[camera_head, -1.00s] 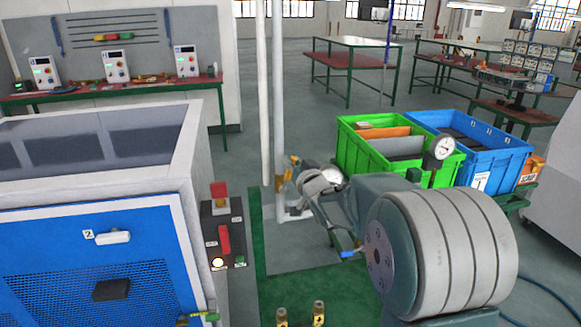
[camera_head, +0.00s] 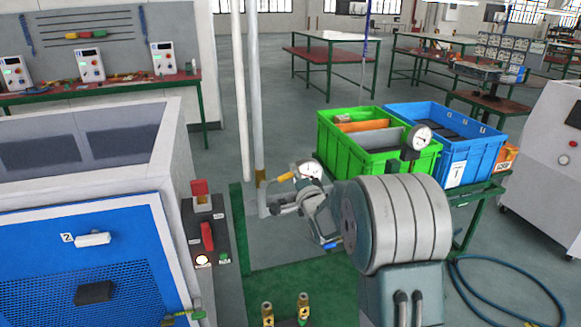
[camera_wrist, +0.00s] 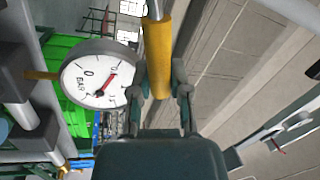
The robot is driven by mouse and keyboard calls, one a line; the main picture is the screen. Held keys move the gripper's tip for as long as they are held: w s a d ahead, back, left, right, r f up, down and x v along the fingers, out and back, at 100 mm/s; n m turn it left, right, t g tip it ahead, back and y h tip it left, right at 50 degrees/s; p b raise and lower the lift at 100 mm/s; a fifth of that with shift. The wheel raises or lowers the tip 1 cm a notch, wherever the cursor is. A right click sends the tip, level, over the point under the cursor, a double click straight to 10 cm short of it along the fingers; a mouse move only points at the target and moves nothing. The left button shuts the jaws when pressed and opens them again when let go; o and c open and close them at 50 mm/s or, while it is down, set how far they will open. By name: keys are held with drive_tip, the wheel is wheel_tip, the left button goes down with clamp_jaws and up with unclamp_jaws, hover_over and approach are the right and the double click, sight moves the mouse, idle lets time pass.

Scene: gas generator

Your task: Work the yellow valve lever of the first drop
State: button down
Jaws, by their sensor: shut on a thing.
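The yellow valve lever (camera_wrist: 159,50) stands upright in the wrist view. My gripper (camera_wrist: 161,78) is shut on it, with one finger on each side near its lower end. In the head view the yellow lever (camera_head: 285,177) points left from beside a white-faced gauge (camera_head: 311,170). My gripper (camera_head: 296,190) is there, below and left of that gauge. In the wrist view a round BAR gauge (camera_wrist: 100,82) with a red needle is just left of the fingers. The valve body is mostly hidden by my wrist.
Vertical white pipes (camera_head: 257,90) stand behind the gripper. A green crate (camera_head: 340,150) and a blue crate (camera_head: 478,150) sit to the right, with another gauge (camera_head: 416,138) in front. A control box (camera_head: 205,235) with red switches and a blue-fronted machine (camera_head: 85,265) are at left.

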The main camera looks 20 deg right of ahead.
drive_tip(key=shift+d+f+m+h, duration=0.15)
drive_tip(key=shift+f+m+h, duration=0.2)
drive_tip(key=shift+f+m, duration=0.7)
drive_tip(key=shift+d+f+m+h, duration=0.15)
drive_tip(key=shift+f+m+h, duration=0.35)
drive_tip(key=shift+m, duration=0.85)
drive_tip(key=shift+f, duration=0.3)
drive_tip(key=c, duration=0.6)
unclamp_jaws()
drive_tip(key=shift+o, duration=0.2)
drive_tip(key=shift+r, duration=0.1)
drive_tip(key=s+f, duration=0.2)
drive_tip(key=s, duration=0.9)
drive_tip(key=shift+s+f, duration=0.25)
drive_tip(key=shift+s, duration=0.1)
